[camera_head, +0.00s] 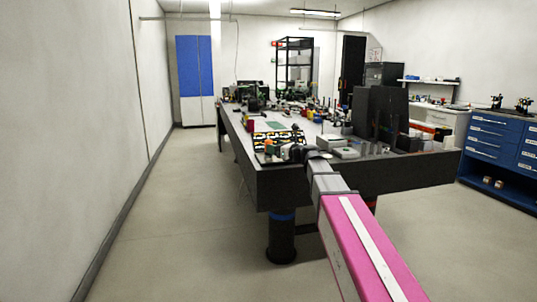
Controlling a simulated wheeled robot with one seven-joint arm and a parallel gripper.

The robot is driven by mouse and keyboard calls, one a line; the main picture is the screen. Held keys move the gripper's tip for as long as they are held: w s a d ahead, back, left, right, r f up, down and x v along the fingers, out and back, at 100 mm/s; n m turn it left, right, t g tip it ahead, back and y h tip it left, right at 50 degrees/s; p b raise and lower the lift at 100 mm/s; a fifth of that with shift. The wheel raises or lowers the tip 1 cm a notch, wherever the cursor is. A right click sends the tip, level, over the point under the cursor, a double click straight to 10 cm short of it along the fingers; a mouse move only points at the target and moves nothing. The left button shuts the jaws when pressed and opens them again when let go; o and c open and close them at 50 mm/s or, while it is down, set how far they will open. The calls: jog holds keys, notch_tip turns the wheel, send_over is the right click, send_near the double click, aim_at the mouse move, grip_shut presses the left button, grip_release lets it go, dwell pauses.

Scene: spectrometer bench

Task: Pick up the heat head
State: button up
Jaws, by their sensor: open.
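My arm reaches from the lower right to the near end of the optical bench (405,172). My gripper (288,152) is small and dark at the arm's end, over the bench's near left corner. It is open, and its fingers are hard to make out against the clutter. A black-and-yellow patterned tray or plate (275,137) lies just beyond it, with a small orange thing (268,146) close by. I cannot tell which of the small things here is the heat head. My wrist and forearm hide part of the bench edge.
Grey boxes (345,151) and tall black panels (380,112) stand right of my gripper. Several small instruments crowd the far bench. A blue drawer cabinet (495,145) stands at the right. The floor (185,200) left of the bench is clear up to the wall.

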jog(key=x, duration=0.5)
jog(key=shift+w, duration=0.2)
jog(key=shift+c, duration=0.4)
jog(key=shift+d, duration=0.1)
grip_shut()
jog(key=shift+r, duration=0.1)
